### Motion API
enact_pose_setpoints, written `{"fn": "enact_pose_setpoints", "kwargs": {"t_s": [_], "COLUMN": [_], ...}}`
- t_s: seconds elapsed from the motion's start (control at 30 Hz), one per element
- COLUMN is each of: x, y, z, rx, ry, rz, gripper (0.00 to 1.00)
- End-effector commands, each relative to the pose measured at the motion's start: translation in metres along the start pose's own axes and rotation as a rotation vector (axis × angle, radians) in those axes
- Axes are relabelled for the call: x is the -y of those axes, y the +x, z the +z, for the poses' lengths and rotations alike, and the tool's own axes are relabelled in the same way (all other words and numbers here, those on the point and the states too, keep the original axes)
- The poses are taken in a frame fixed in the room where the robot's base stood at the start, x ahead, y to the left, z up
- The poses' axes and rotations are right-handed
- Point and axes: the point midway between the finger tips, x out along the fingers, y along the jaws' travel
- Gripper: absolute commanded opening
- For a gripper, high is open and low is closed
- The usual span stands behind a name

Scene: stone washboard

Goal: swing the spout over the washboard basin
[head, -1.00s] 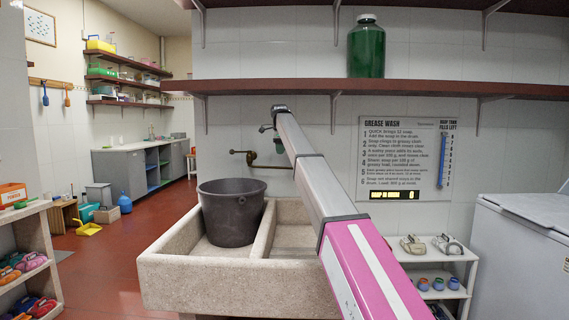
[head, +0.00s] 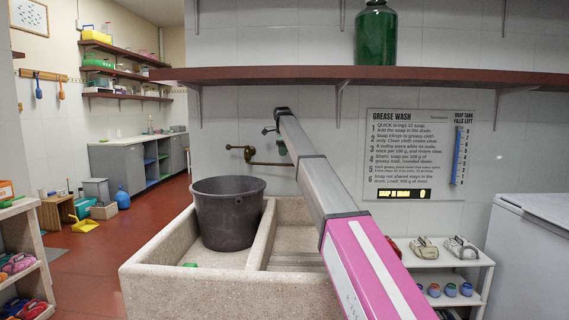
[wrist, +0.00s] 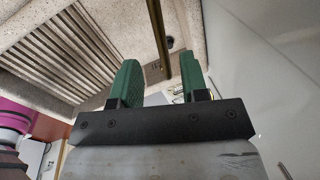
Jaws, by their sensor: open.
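The brass spout (head: 265,162) comes off a pipe on the tiled wall above the stone sink. My arm hides its right part. The washboard basin (head: 297,241) is the sink's right compartment, partly behind my arm; its ribbed slope (wrist: 62,58) fills the upper left of the wrist view. My gripper (head: 281,148) is at the far end of my arm, close to the spout and mostly hidden in the head view. In the wrist view its green fingers (wrist: 157,82) are apart. A brass bar (wrist: 157,32) runs between them in the picture; I cannot tell contact.
A dark bucket (head: 228,213) stands in the left compartment, with a small green object (head: 190,265) near the front. A shelf (head: 400,75) with a green bottle (head: 376,35) is above. A white rack (head: 440,255) and white chest (head: 525,240) are right. Red floor is open left.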

Motion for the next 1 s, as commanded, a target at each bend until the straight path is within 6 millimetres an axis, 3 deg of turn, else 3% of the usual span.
{"fn": "enact_pose_setpoints", "kwargs": {"t_s": [0.3,0.67,0.8,1.0], "x": [0.000,0.000,0.000,-0.003], "y": [0.052,0.060,0.060,0.059], "z": [0.000,0.000,0.000,0.000], "rx": [0.000,0.000,0.000,-0.002], "ry": [0.000,0.000,0.000,0.010], "rz": [0.000,0.000,0.000,0.000], "gripper": [0.41,0.41,0.00,0.00]}}
